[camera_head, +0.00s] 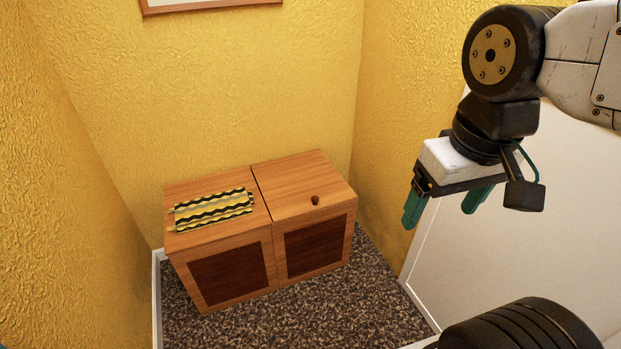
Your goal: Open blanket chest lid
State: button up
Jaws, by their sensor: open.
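A wooden blanket chest (225,296) stands on the floor against the back wall, near the corner. Its top has two panels split by a dark seam. The right panel (298,178) lies flat and shut and carries a small dark round knob (315,200) near its front edge. A folded yellow, black and grey wavy-striped cloth (213,209) lies on the left panel. My gripper (440,208) hangs in the air at the right, fingers pointing down, open and empty. It is apart from the chest, to the right of the knob in the picture.
Yellow textured walls close in at the left (60,170), back and right. A white panel (510,240) stands at the right, behind my gripper. Dark speckled carpet (330,305) in front of the chest is clear. A framed picture (210,5) hangs above.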

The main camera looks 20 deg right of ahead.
aim_at(300, 184)
jog(key=u, duration=0.55)
jog(key=i, duration=1.15)
jog(key=z, duration=0.4)
